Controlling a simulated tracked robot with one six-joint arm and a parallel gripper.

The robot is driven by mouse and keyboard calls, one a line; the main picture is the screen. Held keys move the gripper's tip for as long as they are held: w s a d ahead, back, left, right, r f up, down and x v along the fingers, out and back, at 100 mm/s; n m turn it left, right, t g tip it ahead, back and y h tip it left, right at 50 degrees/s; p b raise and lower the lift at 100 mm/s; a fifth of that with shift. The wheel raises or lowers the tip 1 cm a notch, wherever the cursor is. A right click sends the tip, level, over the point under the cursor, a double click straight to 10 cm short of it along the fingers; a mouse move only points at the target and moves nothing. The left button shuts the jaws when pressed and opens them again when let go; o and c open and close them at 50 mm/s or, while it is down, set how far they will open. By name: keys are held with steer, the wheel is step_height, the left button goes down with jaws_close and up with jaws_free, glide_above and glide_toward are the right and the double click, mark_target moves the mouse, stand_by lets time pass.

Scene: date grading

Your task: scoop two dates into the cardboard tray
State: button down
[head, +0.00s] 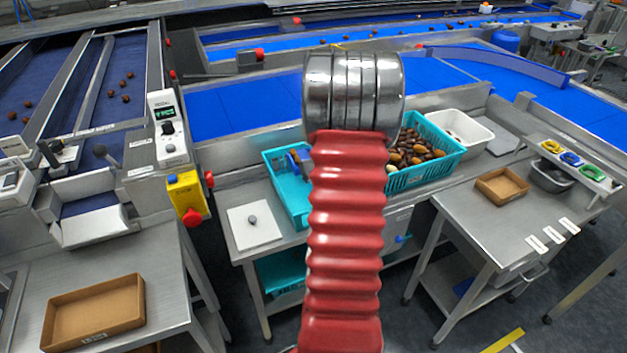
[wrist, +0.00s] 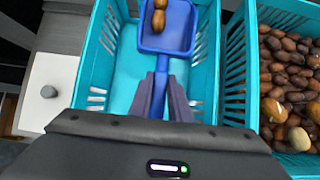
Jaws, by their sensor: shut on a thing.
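In the wrist view my gripper (wrist: 162,88) is shut on the handle of a blue scoop (wrist: 180,38). The scoop points away from me, over the empty-looking teal crate (wrist: 125,95). Brown dates (wrist: 158,20) lie in the scoop's pan; two show, one cut by the top edge of the picture. In the head view my red arm hides most of the gripper; a bit of blue, likely the scoop (head: 301,157), shows beside it. One cardboard tray (head: 502,197) lies empty on the right table, another (head: 95,327) empty on the left bench.
A teal crate full of dates (head: 430,175) stands right of the empty crate, with a white bin (head: 478,137) behind it. A white board with a grey knob (head: 253,232) lies at left. A gap separates the middle bench from the right table (head: 470,225).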

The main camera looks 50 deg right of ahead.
steer(key=shift+r, duration=4.45)
